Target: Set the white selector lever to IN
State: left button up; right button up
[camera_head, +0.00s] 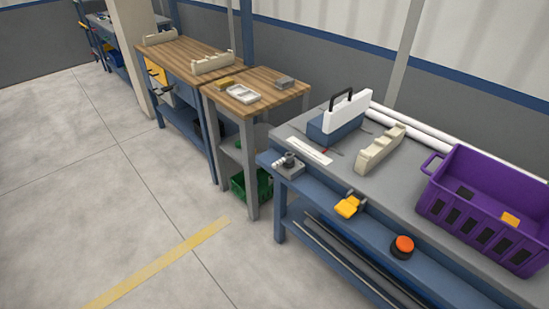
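A small grey fixture (288,168) with a dark round knob (289,158) sits at the left front corner of the blue-framed bench. A small whitish piece (281,162) shows on it at its left; it may be the white selector lever, but it is too small to tell. No IN mark can be read, and I cannot tell the lever's setting. Neither of my grippers is in view.
The bench's grey top (335,172) carries a blue and white box (339,117) with a black handle, a beige notched rack (380,149), white pipes (425,137) and a purple crate (490,206). A yellow part (347,207) and an orange button (404,244) sit along its front. Floor at left is clear.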

aim_at(288, 156)
jog(key=z, duration=0.35)
jog(key=i, duration=1.05)
jog(key=u, duration=0.1)
